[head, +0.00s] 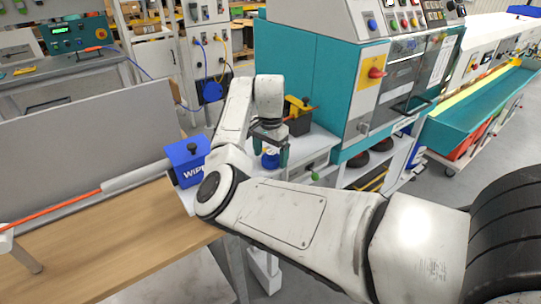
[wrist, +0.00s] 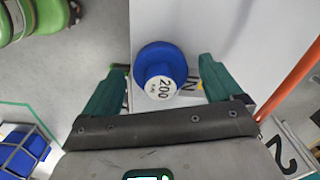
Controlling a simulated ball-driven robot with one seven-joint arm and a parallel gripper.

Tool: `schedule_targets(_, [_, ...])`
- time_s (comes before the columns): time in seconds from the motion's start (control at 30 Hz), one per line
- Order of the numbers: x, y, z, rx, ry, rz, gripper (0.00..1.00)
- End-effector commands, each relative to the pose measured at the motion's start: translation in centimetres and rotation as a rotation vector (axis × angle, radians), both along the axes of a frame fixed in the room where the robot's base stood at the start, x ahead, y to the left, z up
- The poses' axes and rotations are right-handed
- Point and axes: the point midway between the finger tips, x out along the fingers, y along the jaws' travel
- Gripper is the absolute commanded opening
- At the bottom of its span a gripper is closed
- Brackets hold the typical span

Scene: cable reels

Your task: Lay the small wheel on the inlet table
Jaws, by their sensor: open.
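A small blue wheel (wrist: 161,68) with a white face marked 200 stands on a white surface (wrist: 225,25). It also shows in the head view (head: 270,160), partly hidden by my gripper. My gripper (wrist: 160,80) is open, with its green fingers on either side of the wheel and gaps showing between. In the head view my gripper (head: 270,155) is low over the white-topped bench (head: 312,147). I cannot tell for certain which surface is the inlet table.
A yellow-black device (head: 298,118) stands just behind my gripper. A teal machine (head: 310,70) rises at the right.

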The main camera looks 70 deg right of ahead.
Motion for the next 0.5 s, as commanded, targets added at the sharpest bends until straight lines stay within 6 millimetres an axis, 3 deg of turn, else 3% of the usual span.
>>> schedule_targets(0.5, [0.0, -0.1, 9.4, -0.003, -0.002, -0.001, 0.93])
